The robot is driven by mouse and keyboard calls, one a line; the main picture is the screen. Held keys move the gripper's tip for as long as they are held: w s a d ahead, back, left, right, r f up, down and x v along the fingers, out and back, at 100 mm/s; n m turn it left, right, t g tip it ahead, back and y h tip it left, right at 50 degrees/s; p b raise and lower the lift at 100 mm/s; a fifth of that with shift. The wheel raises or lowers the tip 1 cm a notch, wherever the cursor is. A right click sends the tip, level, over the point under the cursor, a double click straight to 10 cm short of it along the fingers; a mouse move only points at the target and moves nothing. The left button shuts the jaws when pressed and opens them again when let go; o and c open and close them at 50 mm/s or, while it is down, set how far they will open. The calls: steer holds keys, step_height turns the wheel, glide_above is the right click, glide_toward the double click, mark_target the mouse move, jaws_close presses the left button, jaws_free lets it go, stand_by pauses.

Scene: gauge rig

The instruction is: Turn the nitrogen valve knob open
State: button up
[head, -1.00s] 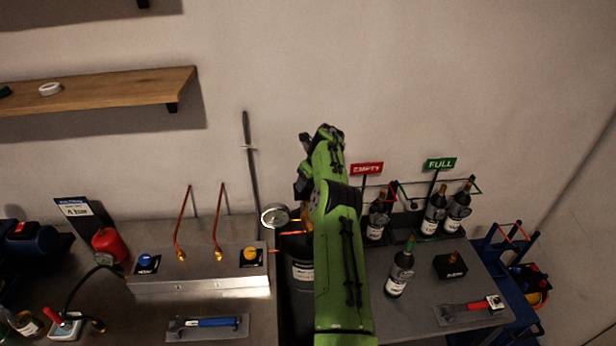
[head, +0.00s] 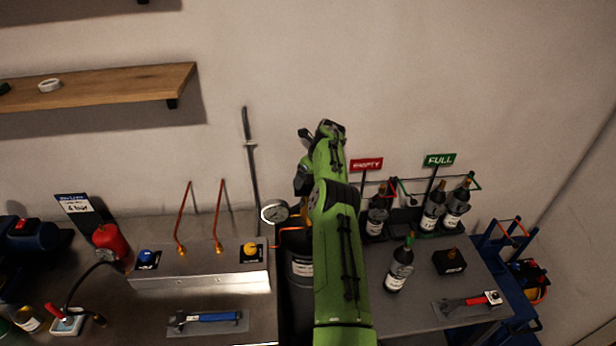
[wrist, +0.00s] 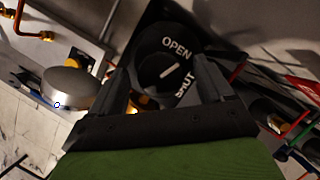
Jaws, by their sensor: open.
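The black round valve knob (wrist: 160,75) lies in the middle of the wrist view, with a white pointer line and the white words OPEN and SHUT beside it. The line points toward the gap between the two words. My gripper (wrist: 163,70) is open, with one finger at each side of the knob. I cannot tell whether the fingers touch it. In the head view my green arm hides the knob and gripper. A dark cylinder (head: 300,270) stands behind the arm, with a round gauge (head: 275,212) at its upper left.
Left of the cylinder is a metal panel (head: 200,283) with a blue knob (head: 146,256), a yellow knob (head: 250,249) and copper pipes. To the right, bottles stand near the EMPTY sign (head: 366,165) and FULL sign (head: 440,160). A wooden shelf (head: 100,88) is at upper left.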

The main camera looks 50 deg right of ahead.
steer(key=v, duration=1.5)
steer(key=shift+r, duration=0.35)
